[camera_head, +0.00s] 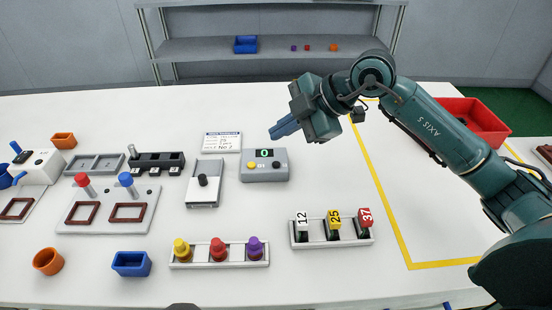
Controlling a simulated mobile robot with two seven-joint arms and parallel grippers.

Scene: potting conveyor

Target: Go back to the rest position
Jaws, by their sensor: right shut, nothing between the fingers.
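My right gripper (286,127) is shut and empty. My right arm comes in from the right edge and holds it above the middle of the white table (330,185). Its blue fingers point left, over the area just behind and right of the grey box with the green display (265,168). I cannot tell the exact height, but it looks clear of the box. My left gripper is not in view.
A rack with yellow, red and purple pegs (220,262) and a rack with numbered tags (332,240) stand in front. An orange cup (48,261) and a blue bin (132,264) are front left. A red crate (474,110) is behind my right arm. The yellow-taped area (397,225) is partly clear.

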